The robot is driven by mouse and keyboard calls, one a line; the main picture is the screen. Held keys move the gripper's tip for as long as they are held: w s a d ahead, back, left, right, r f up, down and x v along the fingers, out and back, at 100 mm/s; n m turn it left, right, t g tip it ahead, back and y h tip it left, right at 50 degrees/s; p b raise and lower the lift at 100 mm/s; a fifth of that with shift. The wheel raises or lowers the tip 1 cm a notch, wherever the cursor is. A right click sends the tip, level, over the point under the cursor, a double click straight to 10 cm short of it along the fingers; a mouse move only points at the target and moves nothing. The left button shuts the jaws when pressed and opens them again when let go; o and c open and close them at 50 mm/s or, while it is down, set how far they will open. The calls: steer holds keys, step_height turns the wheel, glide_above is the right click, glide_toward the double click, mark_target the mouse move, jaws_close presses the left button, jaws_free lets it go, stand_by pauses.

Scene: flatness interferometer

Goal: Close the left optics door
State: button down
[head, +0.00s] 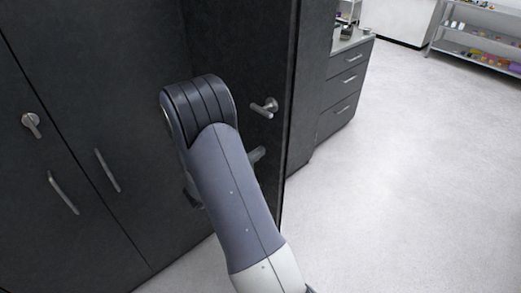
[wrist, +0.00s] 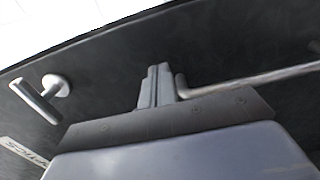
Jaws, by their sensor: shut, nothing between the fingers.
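The dark optics door (head: 268,60) stands swung out from the cabinet in the head view, with a metal lever (head: 265,107) on its face. In the wrist view the same dark door panel (wrist: 110,65) fills most of the picture, with the lever (wrist: 52,98) at left and a partly visible label (wrist: 22,155). My gripper (wrist: 157,85) is shut and empty at the door face, beside the bent end of a long bar handle (wrist: 250,80). I cannot tell whether the fingers touch handle or panel. In the head view my arm hides most of the gripper.
Other dark cabinet doors (head: 75,100) at left look closed, with a lever (head: 31,124) and bar handles (head: 63,193). A drawer unit (head: 343,88) stands behind the open door. The pale floor (head: 410,190) at right is clear, with shelving (head: 485,40) far back.

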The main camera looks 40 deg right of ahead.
steer(key=shift+w+d, duration=0.1)
steer(key=shift+d, duration=0.75)
